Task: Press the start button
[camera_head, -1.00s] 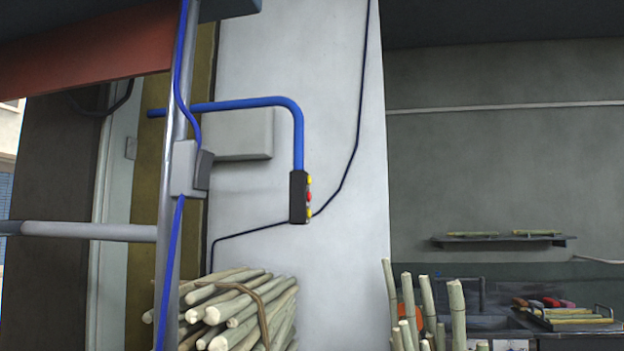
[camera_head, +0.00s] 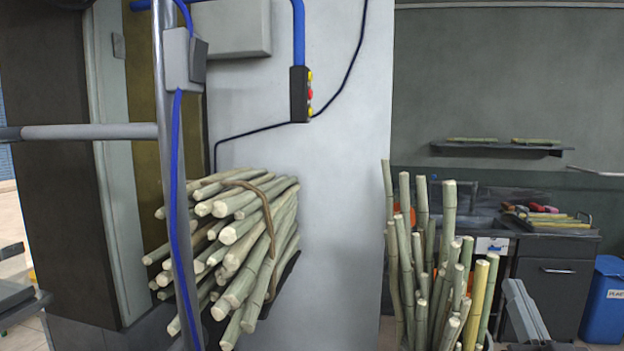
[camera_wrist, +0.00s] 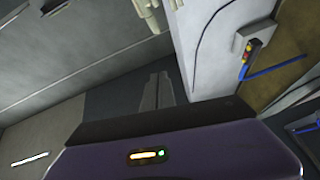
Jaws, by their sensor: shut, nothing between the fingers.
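A dark control box (camera_head: 299,94) hangs from the end of a blue tube (camera_head: 298,38) in front of the pale wall. Its right side carries a yellow button, a red button and another yellow one, from top to bottom. No label shows which one is the start button. The box also shows in the wrist view (camera_wrist: 246,60), at the upper right beside the blue tube. My gripper (camera_head: 515,285) is at the lower right of the head view, well right of and below the box. In the wrist view my gripper (camera_wrist: 159,77) has its grey fingers together, empty and touching nothing.
A tied bundle of cane (camera_head: 240,220) lies below the box. Upright canes (camera_head: 450,230) stand between the bundle and my gripper. A metal post (camera_head: 168,150) rises at the left. A dark cabinet (camera_head: 550,290) and a blue bin (camera_head: 606,305) stand at the right.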

